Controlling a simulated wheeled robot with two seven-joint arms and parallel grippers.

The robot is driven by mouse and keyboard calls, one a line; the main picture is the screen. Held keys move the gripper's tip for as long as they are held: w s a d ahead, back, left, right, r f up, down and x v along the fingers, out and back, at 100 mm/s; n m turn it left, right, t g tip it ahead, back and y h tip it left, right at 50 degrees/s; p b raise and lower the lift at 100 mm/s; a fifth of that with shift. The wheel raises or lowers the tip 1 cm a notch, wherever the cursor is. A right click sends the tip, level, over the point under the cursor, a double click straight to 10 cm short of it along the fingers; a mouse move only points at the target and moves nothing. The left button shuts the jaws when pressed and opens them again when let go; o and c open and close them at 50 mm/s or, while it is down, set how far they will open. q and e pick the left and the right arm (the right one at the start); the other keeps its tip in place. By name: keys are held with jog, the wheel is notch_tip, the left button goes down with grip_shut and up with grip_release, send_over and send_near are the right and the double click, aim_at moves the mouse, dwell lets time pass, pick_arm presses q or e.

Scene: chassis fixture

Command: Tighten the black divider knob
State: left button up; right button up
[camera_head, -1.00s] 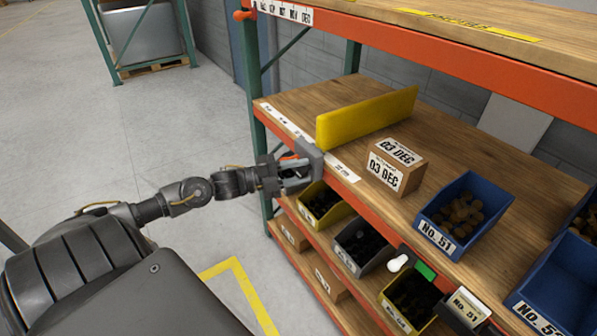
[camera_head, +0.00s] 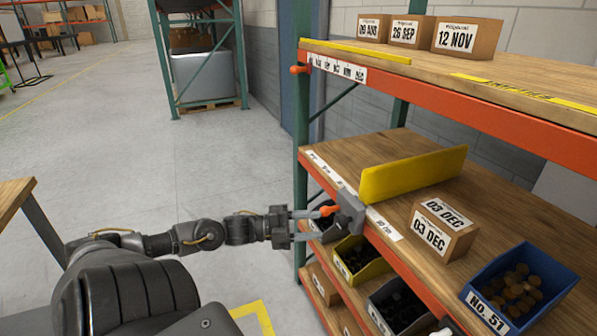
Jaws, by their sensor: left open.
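A yellow divider (camera_head: 415,174) stands upright on the middle wooden shelf (camera_head: 365,152). A dark grey clamp (camera_head: 350,213) sits at its front end, on the orange shelf edge. My left gripper (camera_head: 312,225) is open and empty. Its two fingers point right at the clamp, with their tips close beside the orange-red piece; I cannot tell whether they touch it. My right gripper is not in view.
A "03 DEC" box (camera_head: 441,230) and a blue bin of brown pieces (camera_head: 520,285) stand right of the divider. Yellow (camera_head: 361,262) and grey bins sit below.

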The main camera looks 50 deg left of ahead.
pick_arm(q)
jog(key=shift+v, duration=1.75)
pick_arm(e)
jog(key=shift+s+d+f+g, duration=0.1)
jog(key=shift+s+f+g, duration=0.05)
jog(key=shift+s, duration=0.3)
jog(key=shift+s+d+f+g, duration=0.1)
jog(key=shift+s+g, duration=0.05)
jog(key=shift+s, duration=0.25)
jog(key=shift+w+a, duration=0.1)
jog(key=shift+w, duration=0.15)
